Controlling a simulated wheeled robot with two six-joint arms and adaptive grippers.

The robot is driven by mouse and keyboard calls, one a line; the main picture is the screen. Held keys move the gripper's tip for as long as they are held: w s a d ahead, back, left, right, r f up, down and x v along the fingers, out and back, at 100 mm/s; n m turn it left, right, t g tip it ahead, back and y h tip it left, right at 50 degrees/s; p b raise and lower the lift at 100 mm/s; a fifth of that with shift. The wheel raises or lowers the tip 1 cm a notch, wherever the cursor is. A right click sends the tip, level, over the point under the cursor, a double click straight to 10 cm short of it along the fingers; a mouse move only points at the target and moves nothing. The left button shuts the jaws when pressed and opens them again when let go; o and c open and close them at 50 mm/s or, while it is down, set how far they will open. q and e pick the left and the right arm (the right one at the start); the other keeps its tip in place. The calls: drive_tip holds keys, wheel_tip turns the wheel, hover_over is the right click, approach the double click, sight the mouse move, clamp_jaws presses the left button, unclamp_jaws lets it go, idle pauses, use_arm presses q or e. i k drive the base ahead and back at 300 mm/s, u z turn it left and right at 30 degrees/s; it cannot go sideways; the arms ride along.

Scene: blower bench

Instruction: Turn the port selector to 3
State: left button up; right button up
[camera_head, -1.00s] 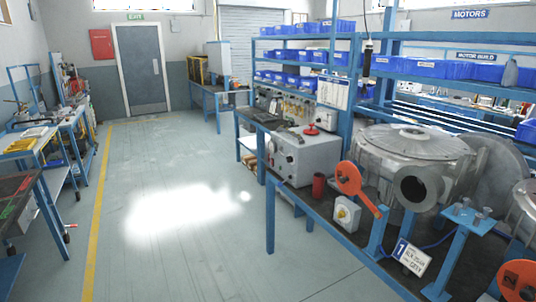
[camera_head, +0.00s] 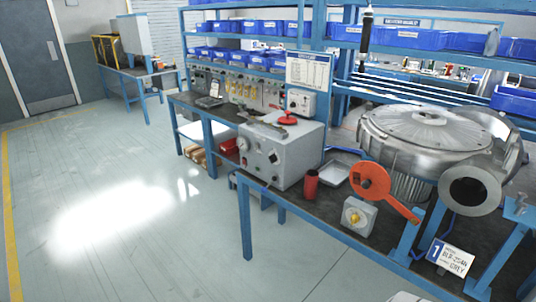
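No label reading port selector can be made out. A small pale box with a yellow knob (camera_head: 354,217) sits at the bench's front edge; its markings are too small to read. A grey box (camera_head: 281,154) with several dark knobs on its front and a red handwheel (camera_head: 287,118) above it stands to the left on the same bench. I cannot tell which of these is the selector or where any knob points. Neither of my grippers is in view.
A large metal blower (camera_head: 425,130) stands on the bench at right. A red-orange disc with an arm (camera_head: 370,182), a red cylinder (camera_head: 311,185) and a number 1 card (camera_head: 450,257) are near the front edge. Open floor (camera_head: 130,220) lies at left.

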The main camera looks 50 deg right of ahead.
sight(272, 159)
drive_tip(key=z, duration=0.35)
drive_tip(key=i, duration=1)
drive_tip(key=z, duration=1.8)
drive_tip(key=i, duration=0.95)
drive_tip(key=z, duration=0.9)
